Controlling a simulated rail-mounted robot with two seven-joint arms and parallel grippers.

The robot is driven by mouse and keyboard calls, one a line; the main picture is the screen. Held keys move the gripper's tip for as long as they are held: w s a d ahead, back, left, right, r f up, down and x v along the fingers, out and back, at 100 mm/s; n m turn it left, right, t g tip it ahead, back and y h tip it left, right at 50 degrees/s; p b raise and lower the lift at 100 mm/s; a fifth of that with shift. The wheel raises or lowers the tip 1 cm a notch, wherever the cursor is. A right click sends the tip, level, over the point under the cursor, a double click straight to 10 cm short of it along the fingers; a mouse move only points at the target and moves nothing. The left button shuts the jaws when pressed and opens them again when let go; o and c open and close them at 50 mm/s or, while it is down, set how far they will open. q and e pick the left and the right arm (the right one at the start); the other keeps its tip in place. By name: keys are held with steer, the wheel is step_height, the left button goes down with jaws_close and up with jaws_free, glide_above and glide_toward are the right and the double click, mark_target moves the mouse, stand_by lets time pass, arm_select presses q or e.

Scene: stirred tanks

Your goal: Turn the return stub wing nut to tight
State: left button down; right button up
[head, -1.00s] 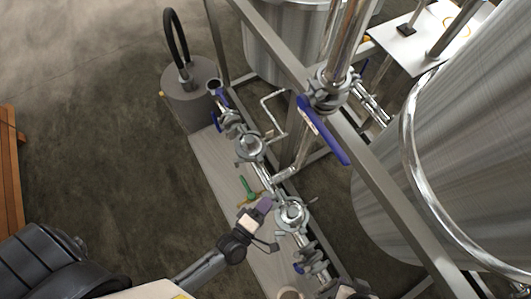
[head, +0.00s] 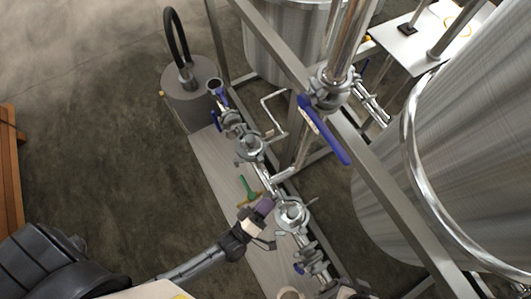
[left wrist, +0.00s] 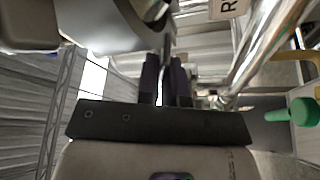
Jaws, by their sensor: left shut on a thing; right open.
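My left gripper (head: 266,204) reaches in from the lower left to the pipe run, beside a round clamped fitting (head: 291,215). In the left wrist view its two dark fingers (left wrist: 166,82) are close together, shut on a thin grey metal piece (left wrist: 167,46), which looks like the wing nut. The fingers hide most of it, so its angle and tightness cannot be read. A white tag (left wrist: 228,8) with a letter R shows at the top edge of that view. I cannot make out my right gripper in either view.
A green-handled piece (head: 247,187) with a yellow part lies close left of the gripper; its green end (left wrist: 303,112) is large in the wrist view. A blue valve lever (head: 324,130), a frame rail (head: 375,172) and a steel tank (head: 470,170) stand to the right. Open floor lies left.

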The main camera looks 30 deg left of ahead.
arm_select(q)
steer(key=m+h, duration=0.2)
steer(key=m, duration=0.3)
steer(key=m+h, duration=0.3)
steer(key=m, duration=0.2)
steer(key=m+h, duration=0.2)
steer(key=m, duration=0.3)
steer(key=shift+w+a+f, duration=0.15)
steer(key=shift+a, duration=0.1)
steer(key=shift+m+h, duration=0.4)
steer(key=shift+m, duration=0.2)
steer(key=c, duration=1.3)
jaws_free()
steer(key=shift+o, duration=0.2)
